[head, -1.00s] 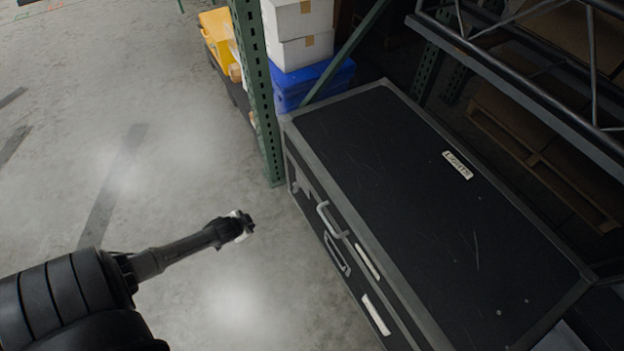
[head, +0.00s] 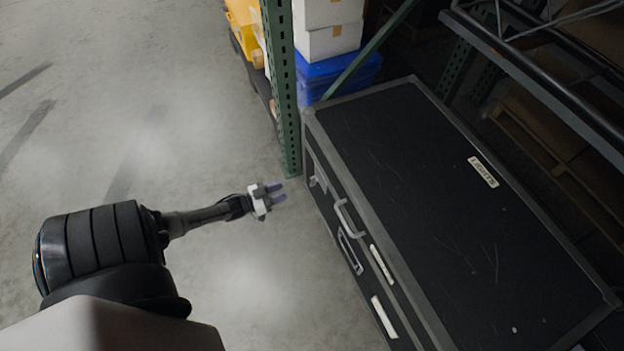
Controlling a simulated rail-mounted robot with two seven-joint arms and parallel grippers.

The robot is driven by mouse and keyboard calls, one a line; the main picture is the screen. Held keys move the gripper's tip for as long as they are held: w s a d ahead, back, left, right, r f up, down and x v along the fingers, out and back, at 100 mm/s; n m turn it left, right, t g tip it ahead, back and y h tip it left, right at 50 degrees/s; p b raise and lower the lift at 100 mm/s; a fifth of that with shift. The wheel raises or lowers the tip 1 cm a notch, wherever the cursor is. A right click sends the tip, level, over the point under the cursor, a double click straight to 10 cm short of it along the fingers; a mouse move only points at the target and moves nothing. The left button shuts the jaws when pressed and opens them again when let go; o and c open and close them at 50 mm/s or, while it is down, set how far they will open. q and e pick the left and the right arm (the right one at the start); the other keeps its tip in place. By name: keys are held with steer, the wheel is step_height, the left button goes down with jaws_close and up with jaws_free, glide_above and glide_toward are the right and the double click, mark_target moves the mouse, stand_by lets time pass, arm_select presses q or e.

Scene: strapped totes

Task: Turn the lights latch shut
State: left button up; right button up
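A long black flight case (head: 430,190) with grey edging stands at the right of the head view. A white label reading LIGHTS (head: 483,172) is on its lid, which looks closed. A grey latch (head: 318,181) is on the front face near the far left corner. It is too small to tell how it is turned. A grey handle (head: 348,217) stands out nearer me. My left gripper (head: 276,193) is in front of the case, to the left of the latch and apart from it. Its two fingers are spread with nothing between them. My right gripper is out of view.
A green rack upright (head: 284,100) stands by the far left corner of the case. Blue bins (head: 318,78) and white boxes (head: 329,38) are stacked behind it. A metal shelf beam (head: 560,80) crosses above right. The concrete floor (head: 130,110) at left is clear.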

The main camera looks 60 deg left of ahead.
mark_target(312, 186)
arm_select(q)
steer(key=w+b, duration=0.1)
steer(key=w, duration=0.3)
steer(key=w+b, duration=0.2)
steer(key=w, duration=0.2)
steer(key=w+d+b, duration=0.1)
steer(key=w, duration=0.3)
steer(key=shift+w, duration=0.15)
steer(key=shift+w+d, duration=0.1)
steer(key=shift+w, duration=0.05)
steer(key=shift+c, duration=0.2)
jaws_close()
